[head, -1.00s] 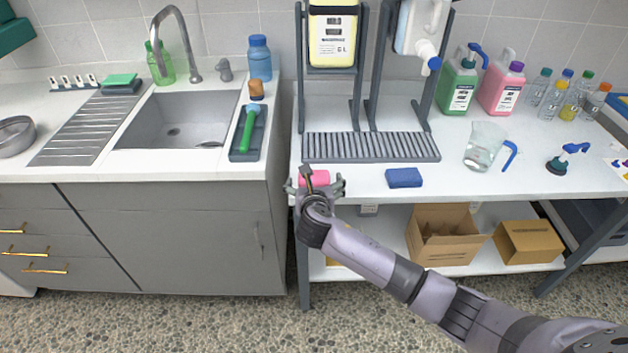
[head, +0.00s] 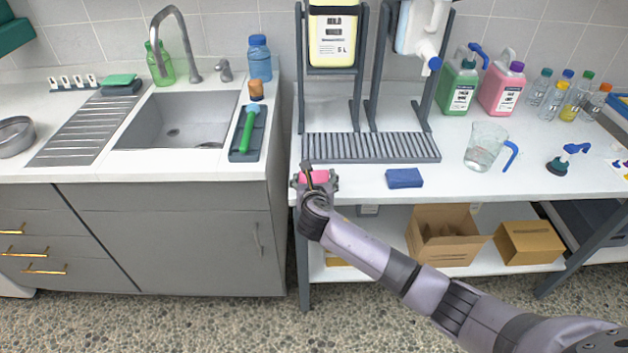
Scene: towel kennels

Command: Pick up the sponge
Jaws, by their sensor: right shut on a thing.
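A pink sponge (head: 319,176) is at the front left of the white table (head: 455,187). My right gripper (head: 316,181) is over the table's front edge with its fingers closed on the sponge's two sides. The gripper and wrist hide part of the sponge, and I cannot tell whether it is clear of the table top. A blue sponge (head: 404,178) lies to the right on the same table. A green sponge (head: 119,80) sits in a dark holder behind the sink's drainboard. My left gripper does not show.
A slatted grey drain tray (head: 371,147) lies behind the sponges under the dispenser stands. A clear jug (head: 485,147) with a blue handle stands to the right. A dark tray (head: 240,150) with a green-handled brush lies left, by the sink (head: 185,118). Cardboard boxes (head: 445,245) are on the lower shelf.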

